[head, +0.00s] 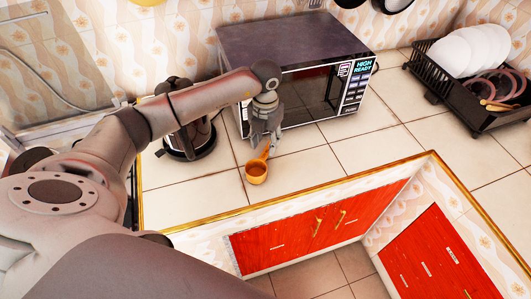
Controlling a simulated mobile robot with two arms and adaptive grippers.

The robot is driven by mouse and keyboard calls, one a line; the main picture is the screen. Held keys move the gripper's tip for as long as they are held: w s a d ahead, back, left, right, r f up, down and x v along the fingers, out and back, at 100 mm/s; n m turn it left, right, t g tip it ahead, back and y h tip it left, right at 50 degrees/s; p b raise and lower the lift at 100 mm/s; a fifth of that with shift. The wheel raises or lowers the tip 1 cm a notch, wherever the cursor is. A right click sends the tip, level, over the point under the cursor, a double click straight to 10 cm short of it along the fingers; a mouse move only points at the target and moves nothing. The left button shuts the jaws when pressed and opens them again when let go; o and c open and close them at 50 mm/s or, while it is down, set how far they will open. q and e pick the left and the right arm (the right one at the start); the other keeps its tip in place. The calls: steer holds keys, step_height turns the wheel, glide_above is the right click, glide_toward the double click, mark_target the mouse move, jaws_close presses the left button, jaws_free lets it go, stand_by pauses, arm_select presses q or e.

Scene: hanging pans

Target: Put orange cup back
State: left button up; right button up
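The orange cup (257,174), a small round bowl with a handle, is on or just above the tiled counter in front of the microwave. Its handle points up and back to my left gripper (266,143). My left gripper points down from the arm, with its fingertips at the far end of the handle. At this size I cannot tell whether the fingers are closed on the handle or only around it. My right gripper is not in view.
A microwave (328,88) stands right behind the gripper, and a dark coffee maker or kettle (187,136) is to its left. A black dish rack (461,92) with white plates (473,50) stands at the right. Pans hang partly in view along the top. The counter (370,155) right of the cup is clear.

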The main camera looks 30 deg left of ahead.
mark_target(266, 153)
arm_select(q)
step_height(266, 153, up, 6)
steer(key=b, duration=0.1)
steer(key=shift+r, duration=0.1)
